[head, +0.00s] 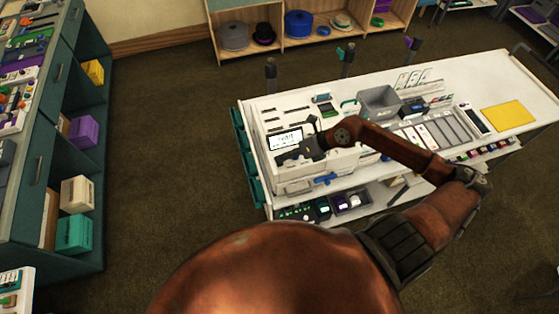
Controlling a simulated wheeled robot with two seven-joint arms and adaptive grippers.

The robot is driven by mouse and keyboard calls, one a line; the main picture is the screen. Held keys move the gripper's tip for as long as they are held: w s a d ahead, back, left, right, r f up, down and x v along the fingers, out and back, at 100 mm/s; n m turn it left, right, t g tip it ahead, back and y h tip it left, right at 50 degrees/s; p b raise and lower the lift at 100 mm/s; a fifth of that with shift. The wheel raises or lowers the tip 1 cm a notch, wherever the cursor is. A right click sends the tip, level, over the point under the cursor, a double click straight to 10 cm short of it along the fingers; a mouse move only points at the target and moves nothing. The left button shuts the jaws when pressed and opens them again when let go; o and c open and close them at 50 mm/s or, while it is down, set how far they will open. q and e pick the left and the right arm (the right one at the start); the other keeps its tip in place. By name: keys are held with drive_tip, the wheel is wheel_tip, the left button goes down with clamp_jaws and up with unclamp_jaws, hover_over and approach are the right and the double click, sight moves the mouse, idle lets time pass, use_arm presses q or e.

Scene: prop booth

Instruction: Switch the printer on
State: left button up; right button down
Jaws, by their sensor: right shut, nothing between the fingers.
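The printer appears to be the bulky white unit (335,164) at the left end of the white workbench (465,78). A small lit display (286,138) with dark lettering, too small to read surely, stands at its left. My right gripper (282,158) is shut and empty, just below the display, over the unit's top front. I cannot tell whether its fingertips touch the unit. The gripper and its wrist hide part of the unit, and no power switch can be made out. My left gripper is not in view.
A grey bin (379,101), a yellow sheet (509,115) and several small items occupy the bench top. A lower shelf holds dark trays (351,202). Teal shelving (60,150) stands at left; a wooden hat shelf (270,48) stands behind. Carpet between them is clear.

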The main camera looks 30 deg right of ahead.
drive_tip(key=shift+r+p, duration=1.95)
drive_tip(key=shift+r, duration=1.1)
drive_tip(key=shift+f, duration=0.1)
